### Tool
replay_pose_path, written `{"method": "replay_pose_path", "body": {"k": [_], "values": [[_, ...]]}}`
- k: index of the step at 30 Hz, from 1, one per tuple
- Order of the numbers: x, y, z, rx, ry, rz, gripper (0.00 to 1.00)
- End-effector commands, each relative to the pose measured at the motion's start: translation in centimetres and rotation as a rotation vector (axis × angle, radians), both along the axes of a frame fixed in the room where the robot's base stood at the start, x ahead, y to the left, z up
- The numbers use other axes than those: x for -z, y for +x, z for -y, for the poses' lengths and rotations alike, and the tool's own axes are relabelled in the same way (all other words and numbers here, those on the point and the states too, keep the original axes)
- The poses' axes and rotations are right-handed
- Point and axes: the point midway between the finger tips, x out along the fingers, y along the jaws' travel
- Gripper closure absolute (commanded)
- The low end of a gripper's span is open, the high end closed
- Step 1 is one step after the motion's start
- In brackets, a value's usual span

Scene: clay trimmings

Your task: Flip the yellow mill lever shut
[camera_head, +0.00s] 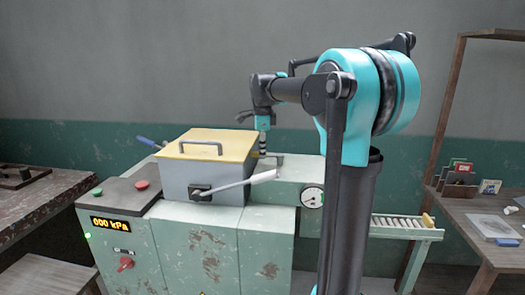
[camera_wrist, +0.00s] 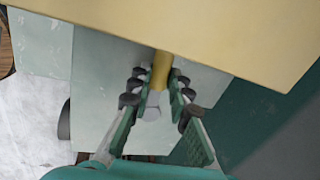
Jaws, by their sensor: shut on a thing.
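The mill (camera_head: 205,215) is a worn pale-green machine with a grey box under a yellow lid (camera_head: 208,143). In the wrist view the yellow lever (camera_wrist: 160,68) is a short yellow post with a pale metal end, beside the lid's edge. My gripper (camera_wrist: 158,80) is shut on it, with fingers on both sides. In the head view my gripper (camera_head: 262,143) points down at the right side of the box, and its fingers are small and hard to make out. The lever's base is hidden from me.
A long pale-handled lever (camera_head: 235,185) crosses the front of the box close below my gripper. A round gauge (camera_head: 312,197) and a roller chute (camera_head: 395,226) are to the right. Wooden tables stand left and right. My arm hides part of the machine.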

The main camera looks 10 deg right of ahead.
Motion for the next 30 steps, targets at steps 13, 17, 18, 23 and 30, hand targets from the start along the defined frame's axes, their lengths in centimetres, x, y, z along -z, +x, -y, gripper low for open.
{"method": "replay_pose_path", "body": {"k": [13,17,18,23,30], "values": [[0.0,1.0,0.1,0.153,0.000,-0.001,1.00],[0.0,1.1,0.2,0.166,0.000,0.000,1.00],[0.0,1.1,0.2,0.166,0.000,0.000,1.00],[0.0,1.1,0.2,0.166,0.000,0.001,0.80],[0.0,1.1,0.2,0.165,0.000,0.001,0.61]]}}
